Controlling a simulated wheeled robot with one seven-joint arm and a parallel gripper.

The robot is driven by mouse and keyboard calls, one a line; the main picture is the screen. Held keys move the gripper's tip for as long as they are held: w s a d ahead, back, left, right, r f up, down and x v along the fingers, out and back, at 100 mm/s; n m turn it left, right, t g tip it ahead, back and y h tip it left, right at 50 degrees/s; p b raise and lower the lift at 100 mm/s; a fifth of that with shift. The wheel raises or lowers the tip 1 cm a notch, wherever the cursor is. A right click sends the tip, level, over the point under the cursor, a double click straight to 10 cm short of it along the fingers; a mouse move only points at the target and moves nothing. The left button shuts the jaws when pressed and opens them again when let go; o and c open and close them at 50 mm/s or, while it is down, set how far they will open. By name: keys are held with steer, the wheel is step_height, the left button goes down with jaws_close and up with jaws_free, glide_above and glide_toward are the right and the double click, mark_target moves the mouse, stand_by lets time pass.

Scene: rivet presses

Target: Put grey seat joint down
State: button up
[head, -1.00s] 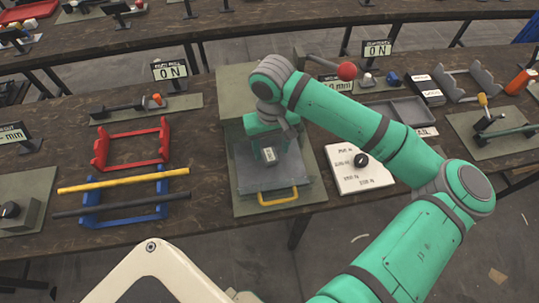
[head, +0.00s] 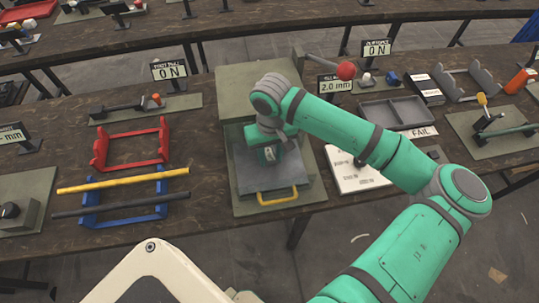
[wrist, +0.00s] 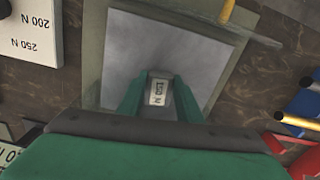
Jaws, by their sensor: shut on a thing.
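My gripper (wrist: 157,95) is shut on a small grey piece, which I take for the grey seat joint (wrist: 159,78). It has a white label reading 150 N (wrist: 157,93), and a corner of that label also shows in the head view (head: 269,153). The green fingers stand on either side of the piece. It is over the flat grey plate (head: 297,178) of a press, also seen in the wrist view (wrist: 190,45). I cannot tell whether the piece touches the plate. My arm hides the press's middle.
A yellow handle (head: 277,196) is at the plate's front. A lever with a red ball (head: 346,71) rises behind. A white card with force marks (head: 355,180) lies right. Red (head: 133,162) and blue (head: 125,212) frames lie left. A grey tray (head: 395,111) stands back right.

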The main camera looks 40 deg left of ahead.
steer(key=shift+r, duration=0.1)
steer(key=shift+r, duration=0.65)
steer(key=s+d+r, duration=0.2)
steer(key=s+r, duration=0.9)
steer(key=s, duration=0.2)
steer(key=shift+s+d+r, duration=0.25)
steer(key=shift+s+d, duration=0.05)
steer(key=shift+s, duration=0.1)
